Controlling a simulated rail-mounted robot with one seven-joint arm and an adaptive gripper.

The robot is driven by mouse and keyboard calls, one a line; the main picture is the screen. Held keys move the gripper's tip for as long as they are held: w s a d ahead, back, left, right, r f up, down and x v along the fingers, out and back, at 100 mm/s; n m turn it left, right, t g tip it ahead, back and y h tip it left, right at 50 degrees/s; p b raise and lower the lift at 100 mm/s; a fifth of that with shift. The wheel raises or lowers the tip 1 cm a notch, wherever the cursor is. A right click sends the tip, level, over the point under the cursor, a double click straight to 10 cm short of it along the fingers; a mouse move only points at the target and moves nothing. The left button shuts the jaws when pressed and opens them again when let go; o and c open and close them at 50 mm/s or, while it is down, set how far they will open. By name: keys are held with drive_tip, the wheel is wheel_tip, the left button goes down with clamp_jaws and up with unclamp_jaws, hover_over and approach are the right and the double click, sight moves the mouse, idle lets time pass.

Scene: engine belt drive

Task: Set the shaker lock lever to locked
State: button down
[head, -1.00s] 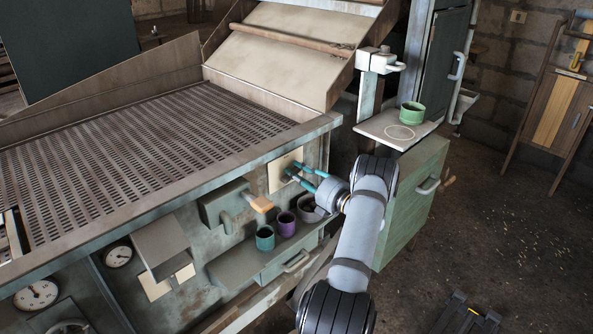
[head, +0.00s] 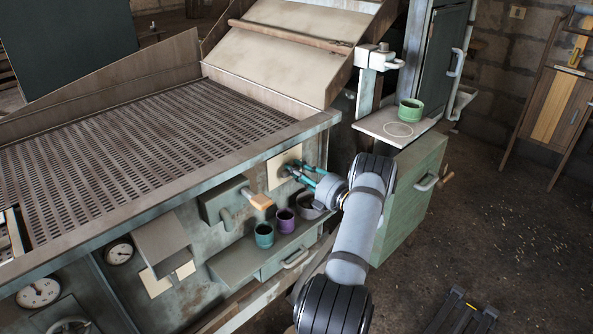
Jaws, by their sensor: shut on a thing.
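The machine's front panel holds a pale square plate (head: 283,172) near its right end. My gripper (head: 293,169), with teal fingers, reaches to this plate and is shut on a small part there. The fingers largely hide that part, and I cannot tell whether it is the shaker lock lever or how it is turned. To the left, a grey box (head: 222,200) on the panel bears a lever with a wooden handle (head: 261,202) pointing right. I see no locked or unlocked marking.
Below the gripper, a shelf (head: 232,264) carries a teal cup (head: 264,235), a purple cup (head: 285,220) and a grey pot (head: 308,206). A green cup (head: 410,110) stands on a side ledge above a green cabinet (head: 408,205). Gauges (head: 38,293) sit lower left.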

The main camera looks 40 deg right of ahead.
drive_tip(key=c, duration=1.5)
unclamp_jaws()
drive_tip(key=shift+o, duration=0.3)
drive_tip(key=shift+s, duration=0.15)
drive_tip(key=s+d, duration=0.1)
drive_tip(key=s, duration=1)
drive_tip(key=shift+s+d, duration=0.15)
drive_tip(key=shift+s, duration=0.25)
drive_tip(key=shift+w, duration=0.1)
drive_tip(key=w+a, duration=0.1)
drive_tip(key=w, duration=1.1)
drive_tip(key=shift+s+a, duration=0.1)
drive_tip(key=shift+s, duration=0.05)
